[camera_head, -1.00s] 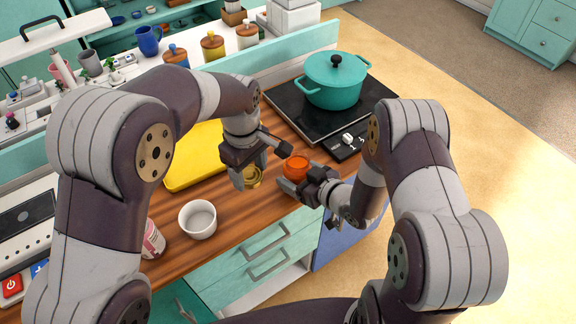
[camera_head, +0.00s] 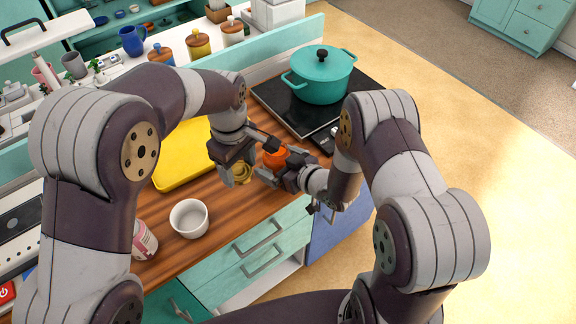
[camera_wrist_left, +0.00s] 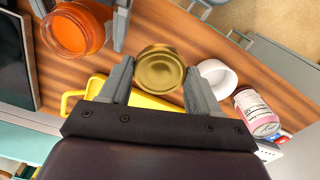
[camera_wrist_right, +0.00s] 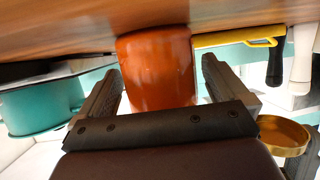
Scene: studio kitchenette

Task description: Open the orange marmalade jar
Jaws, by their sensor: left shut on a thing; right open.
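The orange marmalade jar (camera_head: 277,158) stands upright on the wooden counter with its lid off; its open top shows orange in the left wrist view (camera_wrist_left: 76,30). My left gripper (camera_head: 238,178) is shut on the round gold lid (camera_wrist_left: 160,70), held beside the jar, to its left in the head view. The lid also shows at the right of the right wrist view (camera_wrist_right: 284,134). My right gripper (camera_head: 272,178) is open, with its fingers on either side of the jar (camera_wrist_right: 157,68); gaps show between fingers and glass.
A white bowl (camera_head: 189,218) and a pink-labelled jar (camera_head: 145,240) stand to the left. A teal pot (camera_head: 320,76) sits on the black cooktop (camera_head: 285,104) behind the jar. Bare counter (camera_head: 225,205) shows near the front edge.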

